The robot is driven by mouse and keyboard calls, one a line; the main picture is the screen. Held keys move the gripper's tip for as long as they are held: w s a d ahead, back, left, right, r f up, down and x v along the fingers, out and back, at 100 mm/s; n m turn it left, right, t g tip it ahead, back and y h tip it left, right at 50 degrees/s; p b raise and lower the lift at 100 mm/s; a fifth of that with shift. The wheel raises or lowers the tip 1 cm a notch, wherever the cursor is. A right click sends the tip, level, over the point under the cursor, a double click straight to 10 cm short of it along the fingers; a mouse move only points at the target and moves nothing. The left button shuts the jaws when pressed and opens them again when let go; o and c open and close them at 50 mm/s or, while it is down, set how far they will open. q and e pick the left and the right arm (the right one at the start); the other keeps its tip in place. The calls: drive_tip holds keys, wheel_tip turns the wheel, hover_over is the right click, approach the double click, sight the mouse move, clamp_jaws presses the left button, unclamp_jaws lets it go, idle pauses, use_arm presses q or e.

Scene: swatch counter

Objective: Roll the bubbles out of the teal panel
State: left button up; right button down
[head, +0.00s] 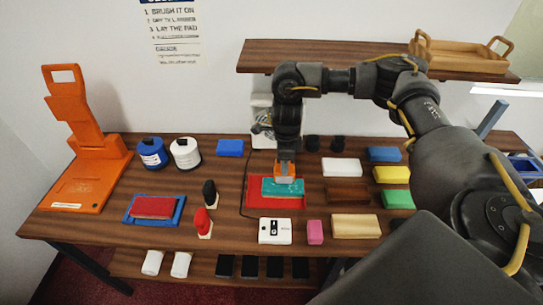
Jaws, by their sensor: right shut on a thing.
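The teal panel (269,190) lies flat on a red mat (290,204) at the middle of the counter. My right gripper (286,165) comes down from above and is shut on a small orange-handled tool (284,179), which looks like a roller. The tool's pale lower end is over the panel's right part and seems to touch it. The panel shows some pale marks, too small to tell as bubbles. My left gripper is out of view.
A white switch box (275,231) and a pink block (315,232) stand in front of the mat. Coloured blocks, among them a yellow one (391,174), lie right. Red-tipped (202,223) and black-tipped (209,192) tools stand left. A shelf (330,56) overhangs the back.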

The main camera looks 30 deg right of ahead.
drive_tip(key=s+a+r+n+b, duration=0.1)
drive_tip(key=s+a+n+b, duration=0.2)
drive_tip(key=a+n, duration=0.3)
drive_tip(key=s+a+n+b, duration=0.3)
drive_tip(key=a+n, duration=0.4)
drive_tip(key=n, duration=0.1)
drive_tip(key=shift+a+r+n, duration=0.15)
drive_tip(key=shift+r+n, duration=0.2)
drive_tip(key=shift+n, duration=0.05)
